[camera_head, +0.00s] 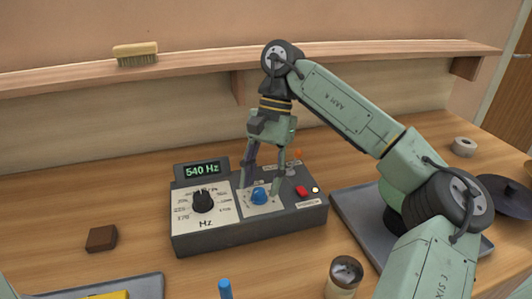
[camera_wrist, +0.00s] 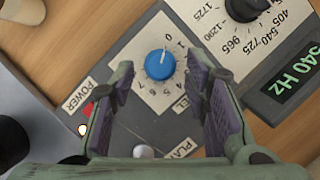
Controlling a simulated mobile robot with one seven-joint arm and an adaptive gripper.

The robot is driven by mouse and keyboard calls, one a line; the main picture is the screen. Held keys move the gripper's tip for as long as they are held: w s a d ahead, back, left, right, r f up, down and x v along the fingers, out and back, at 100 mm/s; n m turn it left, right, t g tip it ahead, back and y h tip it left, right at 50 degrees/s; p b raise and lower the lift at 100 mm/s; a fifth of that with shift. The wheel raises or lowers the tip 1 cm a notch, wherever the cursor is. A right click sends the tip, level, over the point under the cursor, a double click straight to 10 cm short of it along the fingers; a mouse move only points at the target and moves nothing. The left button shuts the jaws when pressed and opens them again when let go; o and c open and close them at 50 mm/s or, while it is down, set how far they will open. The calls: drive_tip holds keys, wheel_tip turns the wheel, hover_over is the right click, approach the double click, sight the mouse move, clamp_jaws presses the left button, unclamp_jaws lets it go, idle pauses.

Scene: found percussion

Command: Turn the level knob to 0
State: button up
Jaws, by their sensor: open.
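The blue level knob (camera_head: 259,195) sits on a white dial plate on the grey control box (camera_head: 253,230). In the wrist view the blue knob (camera_wrist: 160,65) shows a small pale mark on its upper side, facing roughly towards the 0 of the scale. The dial's 0 (camera_wrist: 168,36) and 1 are readable, and part of the scale is hidden by my fingers. My gripper (camera_head: 262,181) points down over the knob, with its fingers on either side. In the wrist view my gripper (camera_wrist: 160,72) is open, with gaps between its purple pads and the knob.
The black Hz knob (camera_head: 203,200) and the display (camera_head: 201,170) reading 540 Hz are left of the level knob. A dark block (camera_head: 101,238) and a tin (camera_head: 344,276) stand nearby.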

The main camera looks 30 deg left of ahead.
drive_tip(key=v, duration=1.1)
drive_tip(key=shift+s, duration=0.15)
